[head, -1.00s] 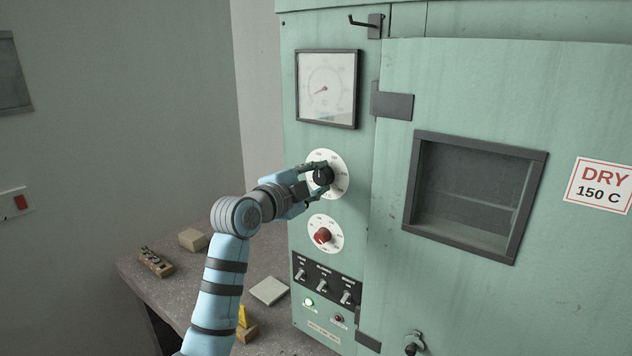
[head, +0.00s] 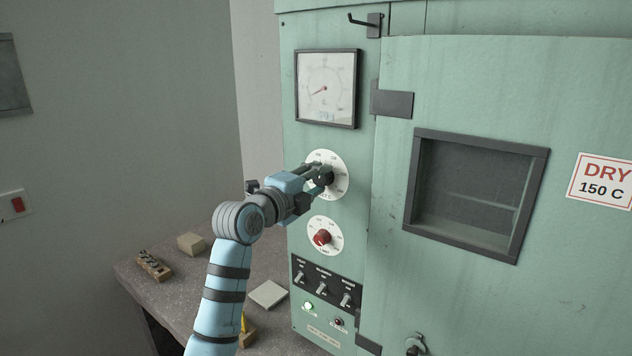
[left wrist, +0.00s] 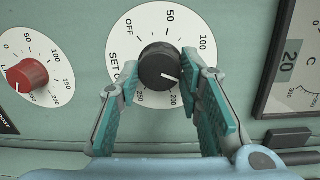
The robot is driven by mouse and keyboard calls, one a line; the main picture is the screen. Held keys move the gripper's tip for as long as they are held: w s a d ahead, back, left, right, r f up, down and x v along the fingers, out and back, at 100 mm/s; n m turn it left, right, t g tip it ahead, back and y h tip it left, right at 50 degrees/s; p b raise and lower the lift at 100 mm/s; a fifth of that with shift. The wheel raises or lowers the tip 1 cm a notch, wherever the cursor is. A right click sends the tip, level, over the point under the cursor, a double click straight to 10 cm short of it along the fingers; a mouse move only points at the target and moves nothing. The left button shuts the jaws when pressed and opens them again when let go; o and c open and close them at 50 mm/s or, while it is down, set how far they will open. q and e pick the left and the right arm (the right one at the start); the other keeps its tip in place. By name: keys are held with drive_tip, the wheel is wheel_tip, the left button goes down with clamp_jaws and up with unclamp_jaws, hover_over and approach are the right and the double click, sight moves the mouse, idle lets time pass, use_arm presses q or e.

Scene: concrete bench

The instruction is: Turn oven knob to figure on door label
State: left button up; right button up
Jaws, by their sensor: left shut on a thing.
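The black upper knob (head: 323,176) sits on a white dial (head: 317,158) on the green oven's front. In the left wrist view, the black knob (left wrist: 158,65) has a white pointer line directed right and slightly down, toward a part of the dial hidden by a finger. OFF, 50 and 100 show on its scale, with more figures below. My left gripper (head: 318,175) is shut on this knob, one finger at each side. The door label (head: 603,182) reads DRY 150 C. My right gripper is out of view.
A red knob (head: 322,237) on its own dial is below the black one. Switches (head: 322,284) and lamps lie lower. A square gauge (head: 327,88) is above. The door window (head: 476,195) is right. Small blocks (head: 192,243) lie on the bench.

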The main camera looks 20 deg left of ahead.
use_arm(q)
drive_tip(key=shift+f, duration=0.1)
drive_tip(key=o, duration=1.2)
drive_tip(key=shift+c, duration=0.2)
drive_tip(key=v, duration=1.2)
